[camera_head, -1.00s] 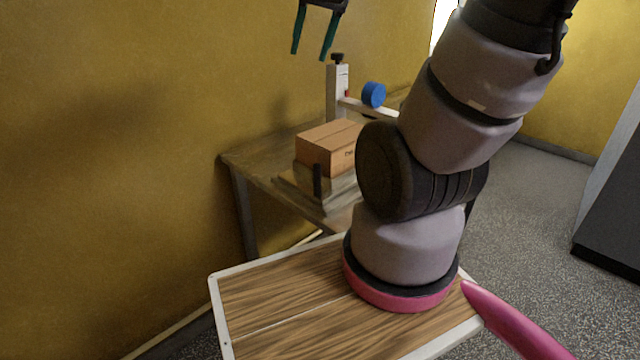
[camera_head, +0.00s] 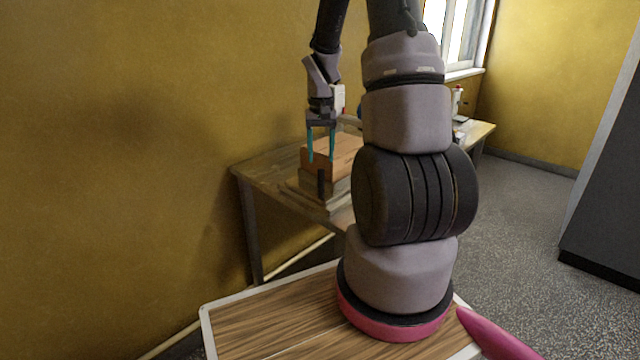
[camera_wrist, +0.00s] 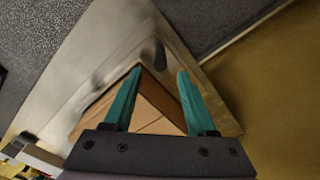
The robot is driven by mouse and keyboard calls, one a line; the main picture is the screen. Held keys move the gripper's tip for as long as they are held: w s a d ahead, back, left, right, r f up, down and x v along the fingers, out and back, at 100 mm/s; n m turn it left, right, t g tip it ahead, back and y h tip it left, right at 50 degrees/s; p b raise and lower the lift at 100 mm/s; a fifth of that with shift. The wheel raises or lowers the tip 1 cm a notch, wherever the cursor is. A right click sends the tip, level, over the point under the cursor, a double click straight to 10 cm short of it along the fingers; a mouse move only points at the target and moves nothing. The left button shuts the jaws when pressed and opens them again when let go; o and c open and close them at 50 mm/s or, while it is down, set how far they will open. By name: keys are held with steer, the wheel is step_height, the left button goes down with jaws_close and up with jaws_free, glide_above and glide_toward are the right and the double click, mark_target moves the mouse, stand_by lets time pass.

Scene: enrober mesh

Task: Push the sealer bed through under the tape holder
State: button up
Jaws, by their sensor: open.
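The sealer bed (camera_head: 310,184) is a low wooden sled with an upright plate and a dark handle (camera_head: 321,184) at its near end. It lies on the table and carries a brown cardboard box (camera_head: 346,152). The tape holder's pale post (camera_head: 339,98) stands behind the box, mostly hidden by my arm; only a bit of its blue roll shows. My gripper (camera_head: 321,160) is open, its teal fingers pointing down in front of the box, above the handle. In the wrist view my gripper (camera_wrist: 160,70) frames the box (camera_wrist: 155,112), with the dark handle (camera_wrist: 160,56) just beyond the fingertips. Contact cannot be told.
The worn table (camera_head: 262,172) runs along the yellow wall on the left. Small items (camera_head: 457,100) stand at its far end near the window. A dark cabinet (camera_head: 612,215) stands on the right. The floor between is clear.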

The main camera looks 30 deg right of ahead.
glide_toward(321, 196)
steer(key=f, duration=0.3)
steer(key=w+f, duration=0.1)
steer(key=f, duration=0.1)
steer(key=shift+d+f, duration=0.2)
steer(key=shift+f, duration=0.05)
jaws_close()
stand_by(1.1)
